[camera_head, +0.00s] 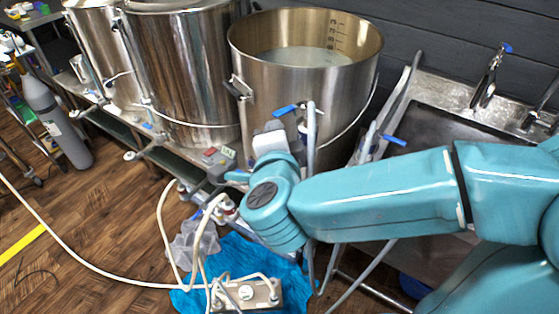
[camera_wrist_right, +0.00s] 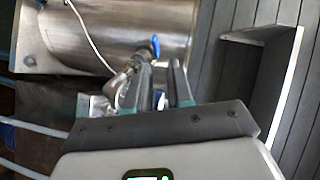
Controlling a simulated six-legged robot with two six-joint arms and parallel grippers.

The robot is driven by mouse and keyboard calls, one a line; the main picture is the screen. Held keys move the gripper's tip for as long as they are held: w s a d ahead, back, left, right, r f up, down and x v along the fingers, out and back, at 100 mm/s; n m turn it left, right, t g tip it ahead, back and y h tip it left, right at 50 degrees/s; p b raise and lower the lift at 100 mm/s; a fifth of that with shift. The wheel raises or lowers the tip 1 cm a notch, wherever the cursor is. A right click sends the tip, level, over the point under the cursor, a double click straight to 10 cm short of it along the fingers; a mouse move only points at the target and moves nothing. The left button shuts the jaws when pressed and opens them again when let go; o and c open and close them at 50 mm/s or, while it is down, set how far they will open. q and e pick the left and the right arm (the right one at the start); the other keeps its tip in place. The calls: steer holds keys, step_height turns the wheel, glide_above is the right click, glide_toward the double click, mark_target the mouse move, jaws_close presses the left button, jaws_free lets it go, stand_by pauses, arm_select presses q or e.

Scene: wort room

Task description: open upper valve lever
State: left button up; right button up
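The large open steel kettle (camera_head: 300,85) stands in the middle of the head view. A blue valve lever (camera_head: 285,110) shows on its front, just above my right wrist. In the right wrist view a blue lever (camera_wrist_right: 155,46) sits on a metal valve fitting on the kettle (camera_wrist_right: 120,32). My right gripper (camera_wrist_right: 162,64) is open, with an empty gap between its two fingers. The lever appears just beyond the fingertips, closer to the left one; contact cannot be told. My left gripper is in neither view.
A second blue lever (camera_head: 394,140) shows by grey hoses right of the kettle. A steel sink (camera_head: 430,110) with a tap (camera_head: 490,75) is at the right. Further kettles (camera_head: 185,70) stand left. White hoses and a control box (camera_head: 250,294) lie below, near a blue cloth (camera_head: 262,262).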

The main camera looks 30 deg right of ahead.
steer(key=s+a, duration=0.3)
steer(key=s, duration=0.3)
steer(key=shift+a+p, duration=0.2)
steer(key=shift+p, duration=0.1)
stand_by(0.4)
